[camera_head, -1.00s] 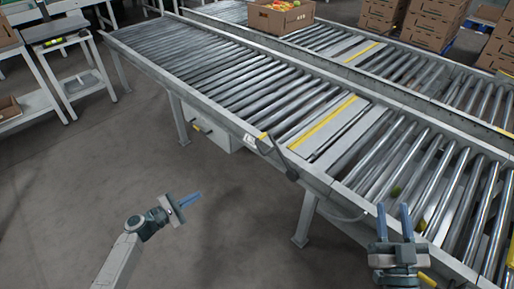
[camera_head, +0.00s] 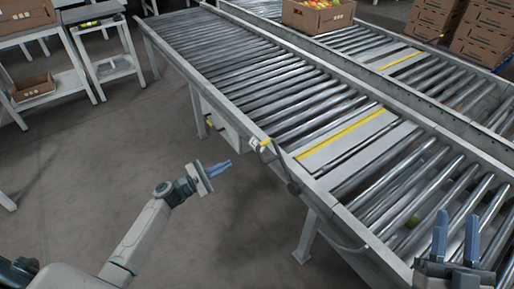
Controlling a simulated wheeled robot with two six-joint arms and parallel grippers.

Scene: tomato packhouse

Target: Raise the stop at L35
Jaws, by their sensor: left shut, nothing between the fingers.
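The near roller conveyor (camera_head: 335,201) has a flat stop plate with a yellow stripe (camera_head: 340,133) set between its rollers. On the side rail beside it is a dark lever (camera_head: 283,168) with a knob at its lower right end. A small pale tag with a yellow mark (camera_head: 259,144) sits by the lever; its text is too small to read. My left gripper (camera_head: 228,166) is shut and empty, in front of the conveyor, left of the lever and apart from it. My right gripper (camera_head: 455,240) is open and empty, in front of the near rollers at lower right.
A second conveyor runs behind, with a similar yellow-striped plate (camera_head: 400,62) and a carton of tomatoes (camera_head: 318,16). Carton stacks (camera_head: 480,35) stand at back right. A conveyor leg (camera_head: 308,236) stands near. White tables (camera_head: 108,70) are at left. The floor at left is clear.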

